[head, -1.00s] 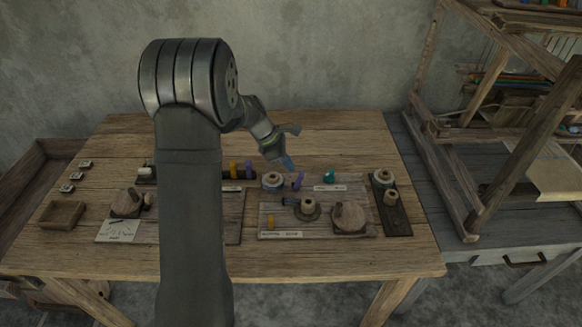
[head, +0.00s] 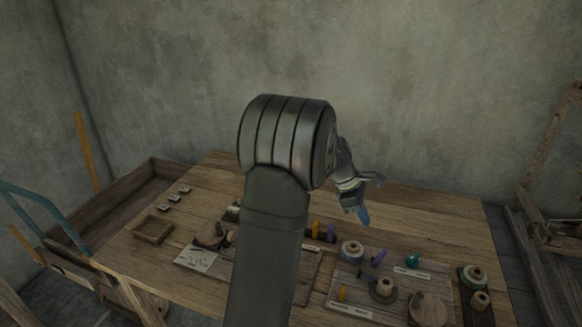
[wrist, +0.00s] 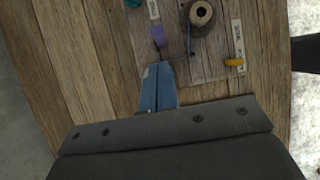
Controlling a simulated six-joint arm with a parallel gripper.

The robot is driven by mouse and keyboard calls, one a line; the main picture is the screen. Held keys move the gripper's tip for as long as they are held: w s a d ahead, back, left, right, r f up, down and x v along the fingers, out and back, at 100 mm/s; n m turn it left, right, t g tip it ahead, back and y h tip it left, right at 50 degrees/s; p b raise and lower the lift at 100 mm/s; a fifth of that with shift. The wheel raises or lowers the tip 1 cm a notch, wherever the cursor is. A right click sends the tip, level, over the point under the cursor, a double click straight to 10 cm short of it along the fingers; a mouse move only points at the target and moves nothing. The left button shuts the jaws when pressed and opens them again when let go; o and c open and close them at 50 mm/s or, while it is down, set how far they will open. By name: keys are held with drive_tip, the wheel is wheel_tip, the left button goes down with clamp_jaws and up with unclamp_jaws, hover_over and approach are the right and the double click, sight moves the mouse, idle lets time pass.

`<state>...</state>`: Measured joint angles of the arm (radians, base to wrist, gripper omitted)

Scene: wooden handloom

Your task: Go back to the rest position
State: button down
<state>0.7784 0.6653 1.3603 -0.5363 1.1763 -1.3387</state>
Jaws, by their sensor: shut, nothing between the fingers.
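My gripper (head: 361,214) is above the wooden table (head: 440,217), right of my upper arm in the head view. Its blue fingers (wrist: 158,88) show in the wrist view, closed together with nothing between them. Below the fingers lie a purple piece (wrist: 158,36), a spool with a dark centre (wrist: 201,14) and a yellow piece (wrist: 234,62). They are apart from the fingers as far as I can tell. My arm hides part of the table's middle in the head view.
A small wooden tray (head: 153,229) and several small tiles (head: 174,197) are at the table's left. Spools, a teal piece (head: 412,260) and boards stand at the right. A wooden loom frame (head: 548,170) rises at the far right. The back of the table is clear.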

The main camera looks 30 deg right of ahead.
drive_tip(key=shift+f, duration=0.1)
approach(381, 254)
drive_tip(key=x, duration=0.5)
drive_tip(key=shift+w+f, duration=0.1)
drive_tip(key=shift+w+a+f+g, duration=0.25)
drive_tip(key=shift+a+f+g, duration=0.25)
drive_tip(key=shift+f+g, duration=0.2)
drive_tip(key=shift+a+f+g+h, duration=0.1)
drive_tip(key=shift+f+g+h, duration=0.25)
drive_tip(key=shift+g+h, duration=0.05)
drive_tip(key=shift+w+a+f+g+h, duration=0.2)
drive_tip(key=shift+a+f+g+h, duration=0.05)
drive_tip(key=shift+f+g+h, duration=0.2)
drive_tip(key=shift+w+a+f+g+h, duration=0.2)
drive_tip(key=shift+f+g+h, duration=0.15)
drive_tip(key=shift+g, duration=0.1)
drive_tip(key=shift+w+a+f+g+h, duration=0.25)
drive_tip(key=shift+w+g+h, duration=0.2)
drive_tip(key=shift+h, duration=0.25)
drive_tip(key=shift+w+a+f+g+h, duration=0.2)
drive_tip(key=shift+w+a+g+h, duration=0.2)
drive_tip(key=shift+w+h, duration=0.45)
drive_tip(key=shift+s+d, duration=0.1)
drive_tip(key=shift+s, duration=0.15)
